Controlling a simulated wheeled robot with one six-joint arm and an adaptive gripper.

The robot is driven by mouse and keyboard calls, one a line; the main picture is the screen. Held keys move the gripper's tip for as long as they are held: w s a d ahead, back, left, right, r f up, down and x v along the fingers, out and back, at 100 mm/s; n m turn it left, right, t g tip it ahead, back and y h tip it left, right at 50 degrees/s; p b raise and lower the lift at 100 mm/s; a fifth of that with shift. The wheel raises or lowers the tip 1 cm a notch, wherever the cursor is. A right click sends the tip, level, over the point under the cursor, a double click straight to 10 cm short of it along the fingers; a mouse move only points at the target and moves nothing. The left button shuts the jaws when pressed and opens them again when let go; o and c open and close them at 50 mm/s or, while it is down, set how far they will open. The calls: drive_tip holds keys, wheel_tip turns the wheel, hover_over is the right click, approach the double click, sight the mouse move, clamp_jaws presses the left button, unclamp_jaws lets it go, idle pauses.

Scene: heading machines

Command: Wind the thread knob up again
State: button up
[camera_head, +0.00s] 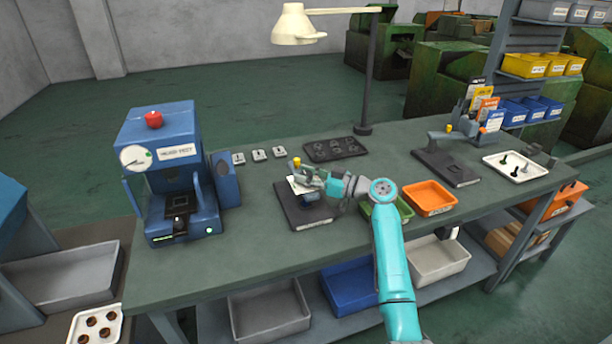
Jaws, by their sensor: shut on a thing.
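A gauge stand with a dark square base (287,205) stands on the green bench, left of the bench's middle. A yellow cap (297,162) tops it, with a pale plate and a dark blue part below. My gripper (314,181) reaches in from the right at the stand's upper part. It is shut on what appears to be the thread knob. The knob itself is mostly hidden behind the fingers and too small to make out. A similar stand (458,172) with a yellow knob (449,128) is farther right, apart from my arm.
A blue tester (172,165) with a dial stands at the left. A black tray (335,149) lies behind the stand. A green bin (381,216) and an orange bin (430,198) are close to my arm. A lamp post (370,75) rises behind. The bench front left is clear.

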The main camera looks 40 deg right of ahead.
drive_tip(key=shift+f, duration=0.15)
drive_tip(key=o, duration=1.2)
drive_tip(key=shift+v, duration=3.7)
